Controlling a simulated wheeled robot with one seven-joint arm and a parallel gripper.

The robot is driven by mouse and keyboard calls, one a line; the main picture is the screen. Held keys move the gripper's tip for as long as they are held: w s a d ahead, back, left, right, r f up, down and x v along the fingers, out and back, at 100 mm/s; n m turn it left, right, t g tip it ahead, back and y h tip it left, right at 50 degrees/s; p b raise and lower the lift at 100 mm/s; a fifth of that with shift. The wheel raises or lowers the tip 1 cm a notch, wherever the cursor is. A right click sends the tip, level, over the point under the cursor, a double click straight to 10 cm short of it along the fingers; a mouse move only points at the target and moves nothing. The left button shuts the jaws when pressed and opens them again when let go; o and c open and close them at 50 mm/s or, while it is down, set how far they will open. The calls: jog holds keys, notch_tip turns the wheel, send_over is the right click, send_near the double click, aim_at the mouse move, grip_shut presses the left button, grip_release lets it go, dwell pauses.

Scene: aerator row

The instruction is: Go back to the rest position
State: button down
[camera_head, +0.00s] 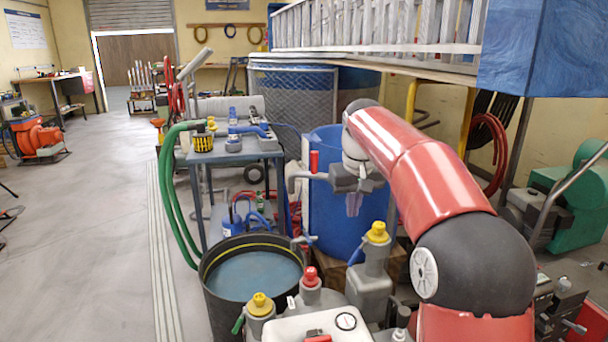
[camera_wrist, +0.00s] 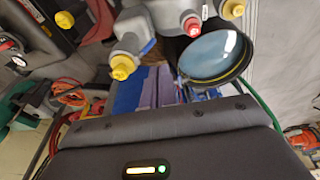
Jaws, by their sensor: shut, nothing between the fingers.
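My gripper (camera_head: 353,207) hangs below the grey wrist at the end of my red arm, fingers pointing down. It is shut and empty. It is in front of the blue barrel (camera_head: 322,190) in the head view, apart from the valve fittings below. In the wrist view, the dark gripper housing fills the lower half, and the purplish fingers (camera_wrist: 158,88) show just above it.
A black tub of water (camera_head: 252,272) stands at lower centre, also in the wrist view (camera_wrist: 212,52). Yellow-capped (camera_head: 377,232) and red-capped (camera_head: 310,276) fittings stand near my arm. A workbench (camera_head: 236,152) is behind the tub. The floor at left (camera_head: 90,240) is mostly clear.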

jog(key=s+r+t, duration=0.1)
jog(key=s+r, duration=0.1)
jog(key=s, duration=0.8)
jog(key=s+d+f+m+t, duration=0.1)
jog(key=s+f, duration=0.5)
jog(key=s, duration=0.5)
jog(key=s+d+f+m+t, duration=0.1)
jog(key=s+f, duration=0.4)
jog(key=s, duration=0.7)
jog(key=shift+s+d+f, duration=0.15)
jog(key=shift+s+f, duration=0.15)
jog(key=shift+f, duration=0.05)
